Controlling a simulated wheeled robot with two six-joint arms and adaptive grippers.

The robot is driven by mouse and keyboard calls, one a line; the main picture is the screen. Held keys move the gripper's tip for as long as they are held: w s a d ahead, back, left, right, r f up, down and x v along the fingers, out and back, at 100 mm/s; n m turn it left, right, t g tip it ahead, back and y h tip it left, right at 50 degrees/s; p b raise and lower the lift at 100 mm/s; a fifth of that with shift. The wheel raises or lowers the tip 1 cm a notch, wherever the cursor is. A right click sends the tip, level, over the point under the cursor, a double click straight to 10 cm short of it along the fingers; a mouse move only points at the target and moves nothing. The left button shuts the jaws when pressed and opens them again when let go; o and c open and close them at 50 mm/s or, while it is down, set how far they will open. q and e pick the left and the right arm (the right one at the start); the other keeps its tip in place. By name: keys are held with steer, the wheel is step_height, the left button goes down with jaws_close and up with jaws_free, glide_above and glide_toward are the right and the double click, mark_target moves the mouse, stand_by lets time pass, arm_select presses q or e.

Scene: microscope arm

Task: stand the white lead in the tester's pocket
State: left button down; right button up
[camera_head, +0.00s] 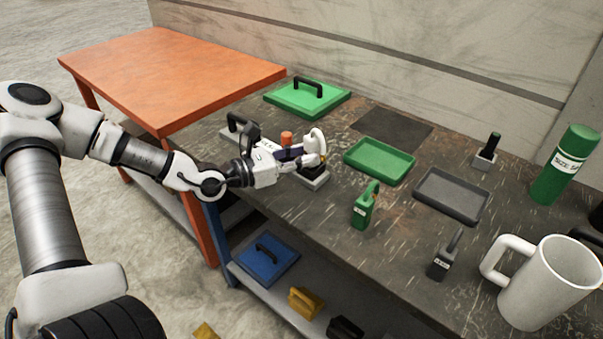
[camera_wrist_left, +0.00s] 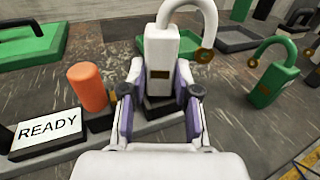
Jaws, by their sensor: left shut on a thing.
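The white lead (camera_wrist_left: 162,58) has a block-shaped body, a curved white cable on top and a brass ring at the cable's end. It is upright between the fingers of my left gripper (camera_wrist_left: 160,95), which is shut on it. The tester (camera_wrist_left: 100,138) is a grey base with a READY plate, an orange cylinder (camera_wrist_left: 87,87) and a dark pocket block (camera_wrist_left: 158,108) directly below the lead. The fingers hide much of the lead's lower end, so I cannot tell whether it is inside the pocket. In the head view, my left gripper (camera_head: 303,159) is over the tester (camera_head: 316,182). My right gripper is out of view.
A green lead (camera_head: 364,208) and a dark grey one (camera_head: 444,257) stand to the right. Green (camera_head: 380,162) and grey (camera_head: 452,196) trays lie beyond. A white mug (camera_head: 545,285) and a green cylinder (camera_head: 563,165) stand farther right. A green lid (camera_head: 330,103) lies behind.

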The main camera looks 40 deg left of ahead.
arm_select(q)
step_height(320, 180, down, 2)
steer(key=shift+s+b, duration=0.15)
steer(key=shift+b, duration=0.15)
steer(key=shift+s+d, duration=0.1)
steer(key=c, duration=1.1)
jaws_free()
steer(key=shift+f, duration=0.1)
steer(key=shift+c, duration=0.2)
steer(key=shift+f, duration=0.1)
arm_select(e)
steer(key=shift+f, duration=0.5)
